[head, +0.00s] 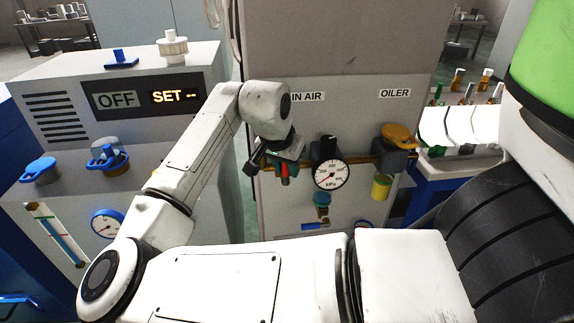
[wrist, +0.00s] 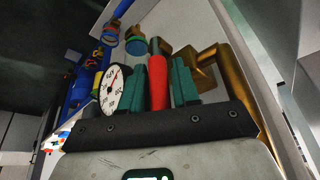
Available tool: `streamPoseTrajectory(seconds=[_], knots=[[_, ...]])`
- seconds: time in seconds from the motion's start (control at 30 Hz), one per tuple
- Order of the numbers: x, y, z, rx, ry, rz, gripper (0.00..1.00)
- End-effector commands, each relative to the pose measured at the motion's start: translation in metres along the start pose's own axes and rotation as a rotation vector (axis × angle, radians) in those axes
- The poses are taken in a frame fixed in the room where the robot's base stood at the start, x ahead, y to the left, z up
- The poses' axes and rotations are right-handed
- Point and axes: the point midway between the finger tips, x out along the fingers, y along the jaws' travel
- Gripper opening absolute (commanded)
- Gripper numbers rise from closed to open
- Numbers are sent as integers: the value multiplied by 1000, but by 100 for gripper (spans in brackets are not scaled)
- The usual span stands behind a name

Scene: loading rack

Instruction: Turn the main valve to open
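The main valve sits below a partly hidden label reading "IN AIR" (head: 308,97) on the grey cabinet. Its red handle (head: 284,171) shows just below my gripper (head: 283,165). In the wrist view the red handle (wrist: 157,78) stands between the two green fingers of my gripper (wrist: 159,88) and fills the gap between them. My gripper appears shut on it. My gripper and wrist hide most of the valve body in the head view. Brass pipe (wrist: 225,85) runs to the right of the fingers in the wrist view.
A pressure gauge (head: 331,174) is close to the right of my gripper, with a blue-handled valve (head: 315,226) below. An orange-capped oiler unit (head: 400,137) is further right. A panel reading "OFF" and "SET" (head: 145,97) stands left, with blue knobs (head: 107,158).

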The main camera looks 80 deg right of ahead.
Motion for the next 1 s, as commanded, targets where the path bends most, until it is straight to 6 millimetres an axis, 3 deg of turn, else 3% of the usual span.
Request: streamPoseTrajectory(seconds=[0.3, 0.63, 1.0], knots=[[3, 0, 0, 1, 1, 0, 30], [2, 0, 0, 0, 1, 0, 0], [5, -2, -8, -9, 16, 21, 0]])
